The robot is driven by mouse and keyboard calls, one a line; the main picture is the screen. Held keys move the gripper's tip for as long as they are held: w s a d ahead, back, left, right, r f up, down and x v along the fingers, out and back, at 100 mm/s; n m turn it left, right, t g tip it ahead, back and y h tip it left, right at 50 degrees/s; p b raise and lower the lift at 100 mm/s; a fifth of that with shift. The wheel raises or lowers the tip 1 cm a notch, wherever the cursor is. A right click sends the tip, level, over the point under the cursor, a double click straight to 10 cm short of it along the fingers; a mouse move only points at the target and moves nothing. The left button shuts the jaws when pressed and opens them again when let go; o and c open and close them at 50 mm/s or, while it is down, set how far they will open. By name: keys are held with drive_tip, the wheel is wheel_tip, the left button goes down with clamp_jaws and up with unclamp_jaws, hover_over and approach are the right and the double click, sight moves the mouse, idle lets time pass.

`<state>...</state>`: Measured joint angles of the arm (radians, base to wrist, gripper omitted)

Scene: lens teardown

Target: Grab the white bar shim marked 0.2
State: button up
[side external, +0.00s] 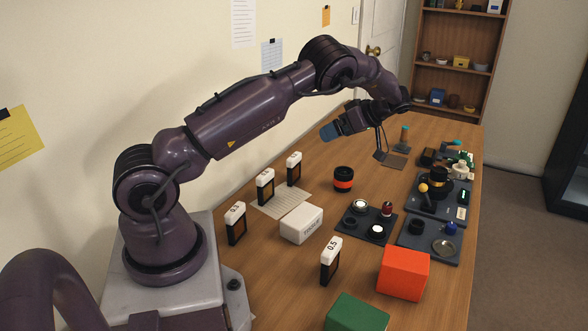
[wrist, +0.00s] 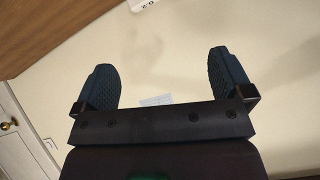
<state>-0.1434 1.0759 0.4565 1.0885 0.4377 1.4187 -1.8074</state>
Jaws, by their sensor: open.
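Several upright bar shims with white tops and dark frames stand on the table in the side external view. The near-left one (side external: 235,223) looks marked 0.3 and the front one (side external: 330,261) is marked 0.5. The marks on the two farther left shims, the middle one (side external: 265,187) and the back one (side external: 294,169), are too small to read. My gripper (side external: 328,131) is high above the table, apart from every shim. It also shows in the wrist view (wrist: 162,66), open and empty.
A printed sheet (side external: 275,208) lies by the left shims, beside a white block (side external: 301,224). A black-and-orange cylinder (side external: 343,179) stands beyond. Dark trays (side external: 352,236) of small parts fill the right side. An orange block (side external: 403,273) and green block (side external: 357,313) sit in front.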

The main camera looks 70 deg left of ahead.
sight(294, 156)
wheel_tip(294, 156, down, 7)
drive_tip(key=a+n+g+y, duration=0.2)
drive_tip(key=a+n, duration=0.1)
drive_tip(key=x, duration=1.3)
drive_tip(key=shift+r, duration=0.1)
drive_tip(key=shift+w, duration=0.1)
drive_tip(key=c, duration=1.1)
drive_tip(key=shift+r, duration=0.15)
